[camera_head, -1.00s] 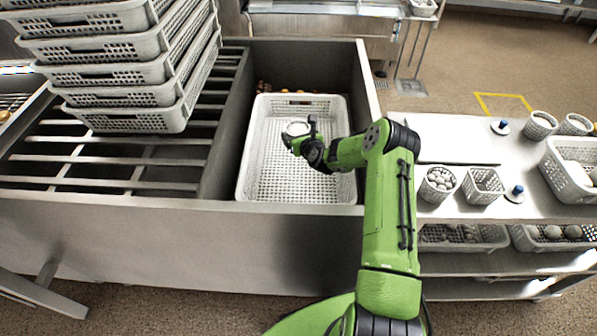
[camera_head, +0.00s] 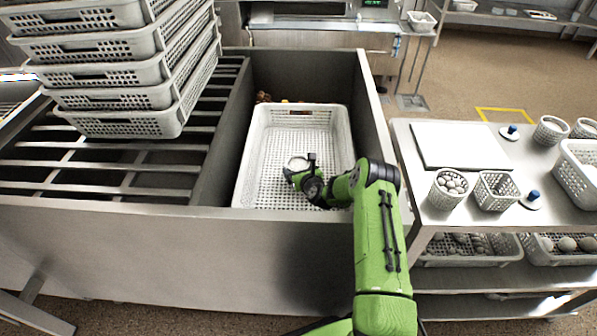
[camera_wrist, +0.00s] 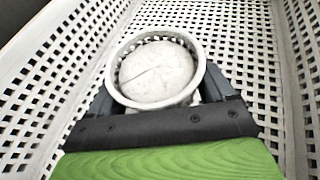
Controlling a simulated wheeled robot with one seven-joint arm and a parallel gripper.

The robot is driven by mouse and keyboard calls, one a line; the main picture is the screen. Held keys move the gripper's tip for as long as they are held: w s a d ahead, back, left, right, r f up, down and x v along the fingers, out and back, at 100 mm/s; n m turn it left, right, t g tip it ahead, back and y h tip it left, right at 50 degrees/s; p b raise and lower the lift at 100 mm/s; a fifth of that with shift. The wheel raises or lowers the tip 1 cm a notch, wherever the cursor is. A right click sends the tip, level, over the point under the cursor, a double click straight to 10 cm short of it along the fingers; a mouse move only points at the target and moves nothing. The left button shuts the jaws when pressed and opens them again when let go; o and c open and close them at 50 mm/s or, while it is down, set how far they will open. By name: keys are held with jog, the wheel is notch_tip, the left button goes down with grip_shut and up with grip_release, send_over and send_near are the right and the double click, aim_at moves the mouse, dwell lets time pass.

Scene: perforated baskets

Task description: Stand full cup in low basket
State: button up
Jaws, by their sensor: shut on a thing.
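The low basket (camera_head: 262,135) is a white perforated crate standing inside the grey metal trough. My gripper (camera_head: 299,172) is down inside this basket, left of its right wall. It is shut on a round white cup, whose rim (camera_wrist: 200,62) shows in the wrist view. The cup holds a rounded whitish thing (camera_wrist: 157,72) that fills its mouth. The cup looks upright, with the basket's perforated floor and walls around it. Its lower part is hidden by my gripper (camera_wrist: 160,105), so I cannot tell whether it touches the floor.
A tall stack of white baskets (camera_head: 105,75) stands on slats at the left. On the right table are a cup of pale round things (camera_head: 447,190), a square perforated cup (camera_head: 496,191) and a white board (camera_head: 460,146). The trough's walls enclose the low basket.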

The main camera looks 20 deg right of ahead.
jog(key=shift+f+b, duration=0.55)
jog(key=shift+f, duration=0.15)
